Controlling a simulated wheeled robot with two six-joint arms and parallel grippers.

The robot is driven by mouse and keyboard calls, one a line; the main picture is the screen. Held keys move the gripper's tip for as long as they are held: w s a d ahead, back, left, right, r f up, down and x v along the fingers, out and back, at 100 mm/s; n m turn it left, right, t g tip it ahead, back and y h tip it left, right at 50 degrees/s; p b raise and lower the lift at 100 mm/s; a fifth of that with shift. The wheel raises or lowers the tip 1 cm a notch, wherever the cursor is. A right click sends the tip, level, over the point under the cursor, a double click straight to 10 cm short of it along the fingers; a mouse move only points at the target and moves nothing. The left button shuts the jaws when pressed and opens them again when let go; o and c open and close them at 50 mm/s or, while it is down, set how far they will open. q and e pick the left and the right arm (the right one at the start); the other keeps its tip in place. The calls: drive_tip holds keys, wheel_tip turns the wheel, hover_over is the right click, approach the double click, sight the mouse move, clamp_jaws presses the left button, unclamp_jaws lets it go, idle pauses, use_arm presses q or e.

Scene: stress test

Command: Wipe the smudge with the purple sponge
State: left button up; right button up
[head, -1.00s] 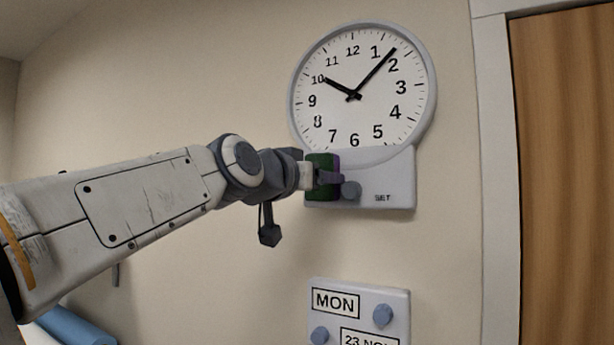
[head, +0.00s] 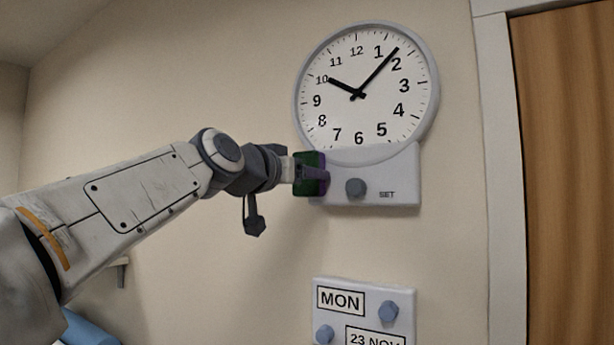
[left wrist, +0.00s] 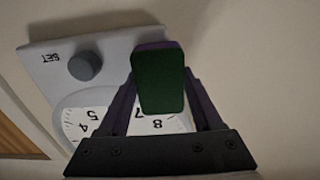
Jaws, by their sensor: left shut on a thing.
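My left gripper (head: 318,174) is shut on a sponge (head: 307,174) with a dark green face and a purple edge. The sponge is at the left end of the clock's lower panel (head: 400,165). In the left wrist view the sponge (left wrist: 160,82) sits between the fingers of my left gripper (left wrist: 160,85), its green face toward the camera. It hides part of the clock face there. I cannot tell whether it touches the panel or the wall. No smudge can be made out. My right gripper is not in view.
A round wall clock (head: 350,120) is above the panel, which has a grey knob (head: 355,188) marked SET. A calendar panel (head: 345,316) with blue knobs is below. A wooden door (head: 560,180) in a pale frame is at the right. Bare wall (head: 190,90) lies to the left.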

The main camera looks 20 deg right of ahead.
use_arm(q)
drive_tip(key=b+v, duration=0.3)
drive_tip(key=v, duration=0.2)
drive_tip(key=shift+s+a+f, duration=0.1)
drive_tip(key=shift+a+f, duration=0.05)
drive_tip(key=shift+a, duration=0.2)
drive_tip(key=shift+s+a+b, duration=0.1)
drive_tip(key=shift+s+b, duration=0.05)
drive_tip(key=shift+b, duration=0.15)
drive_tip(key=b+v, duration=0.1)
drive_tip(key=v, duration=0.1)
drive_tip(key=shift+s+a, duration=0.25)
idle(0.4)
